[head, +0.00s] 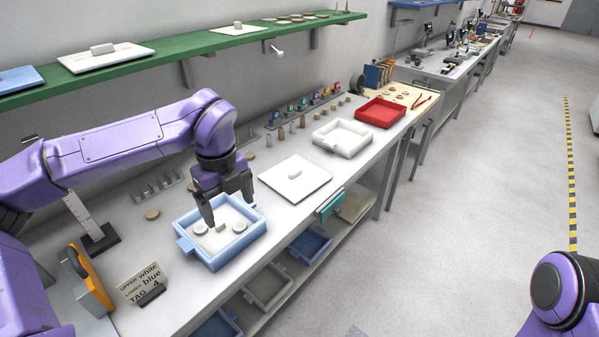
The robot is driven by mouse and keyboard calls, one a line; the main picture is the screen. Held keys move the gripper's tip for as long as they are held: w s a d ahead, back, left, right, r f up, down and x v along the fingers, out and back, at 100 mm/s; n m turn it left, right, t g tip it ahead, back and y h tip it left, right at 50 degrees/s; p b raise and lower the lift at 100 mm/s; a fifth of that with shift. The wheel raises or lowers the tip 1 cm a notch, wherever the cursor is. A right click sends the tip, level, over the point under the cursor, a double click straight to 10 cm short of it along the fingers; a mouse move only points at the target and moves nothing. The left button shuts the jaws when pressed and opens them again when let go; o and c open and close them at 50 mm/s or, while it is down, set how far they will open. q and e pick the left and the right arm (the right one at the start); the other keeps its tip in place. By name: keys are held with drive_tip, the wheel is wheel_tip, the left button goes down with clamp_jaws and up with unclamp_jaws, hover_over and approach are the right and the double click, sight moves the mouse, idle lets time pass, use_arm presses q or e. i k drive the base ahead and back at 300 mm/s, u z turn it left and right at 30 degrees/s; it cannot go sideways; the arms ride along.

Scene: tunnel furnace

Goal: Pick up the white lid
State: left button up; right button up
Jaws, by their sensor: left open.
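A flat white lid (278,175) with a small block handle on top lies on the workbench, right of the blue tray (243,256). My left gripper (229,211) points down over the blue tray, with its fingers apart and nothing seen between them. It is to the left of the white lid and apart from it. The tray holds several small pale pieces, partly hidden by the fingers. Another white lid with a handle (112,60) rests on the green wall shelf. My right gripper is out of view.
A white tray (343,151) and a red tray (381,124) stand farther along the bench. A sign (143,282) reads upper white, lower blue, tag 4. Small weights and pegs line the wall side. The green shelf (205,43) overhangs the bench.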

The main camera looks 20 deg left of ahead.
sight(295, 178)
drive_tip(key=i, duration=1.3)
